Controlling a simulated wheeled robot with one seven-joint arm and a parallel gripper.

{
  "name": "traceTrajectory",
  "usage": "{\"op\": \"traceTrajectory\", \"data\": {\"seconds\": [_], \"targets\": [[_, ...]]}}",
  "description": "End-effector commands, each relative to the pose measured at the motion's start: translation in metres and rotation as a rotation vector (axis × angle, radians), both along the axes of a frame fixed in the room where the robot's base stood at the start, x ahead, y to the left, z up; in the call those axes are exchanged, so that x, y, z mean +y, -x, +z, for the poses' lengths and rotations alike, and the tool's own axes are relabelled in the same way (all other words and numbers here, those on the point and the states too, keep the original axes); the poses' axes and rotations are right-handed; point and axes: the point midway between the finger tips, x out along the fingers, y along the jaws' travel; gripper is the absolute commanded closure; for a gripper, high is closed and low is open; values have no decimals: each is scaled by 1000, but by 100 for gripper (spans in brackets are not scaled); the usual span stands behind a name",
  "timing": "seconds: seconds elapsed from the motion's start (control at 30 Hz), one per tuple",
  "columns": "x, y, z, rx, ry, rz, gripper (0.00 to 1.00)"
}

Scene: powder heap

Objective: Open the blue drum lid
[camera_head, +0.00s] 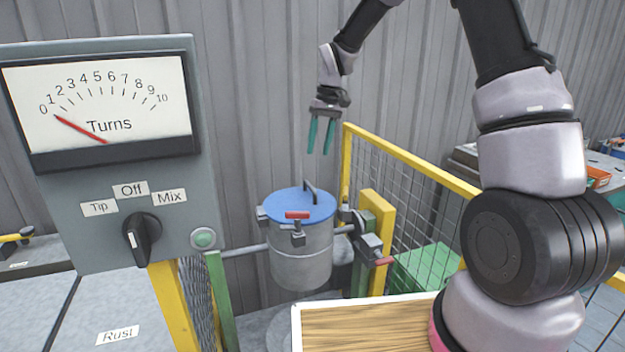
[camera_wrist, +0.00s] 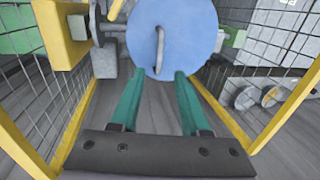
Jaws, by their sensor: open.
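The blue drum lid (camera_head: 284,209) sits on top of a grey metal drum (camera_head: 300,262) that hangs on a horizontal shaft. The lid looks closed. A dark bar handle (camera_head: 310,190) stands on the lid. A red-handled clamp (camera_head: 297,215) is at the lid's front edge. My gripper (camera_head: 320,152) is open and empty, above the lid, with its green fingers pointing down. In the wrist view the lid (camera_wrist: 185,28) lies beyond the open fingers, with its handle (camera_wrist: 159,50) roughly between them in the picture. The fingers are apart from the handle.
A control box with a Turns gauge (camera_head: 100,105) and a knob (camera_head: 139,240) stands at the left; the needle is near 0. Yellow-framed mesh fencing (camera_head: 410,160) flanks the drum. A wooden-topped tray (camera_head: 365,325) is in front. A latch with a red grip (camera_head: 384,261) is right of the drum.

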Motion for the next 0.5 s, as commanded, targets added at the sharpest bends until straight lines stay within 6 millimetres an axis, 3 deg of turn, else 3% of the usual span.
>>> {"op": "traceTrajectory", "data": {"seconds": [0.5], "targets": [[16, 6, -84, 3, 1, -1, 54]]}}
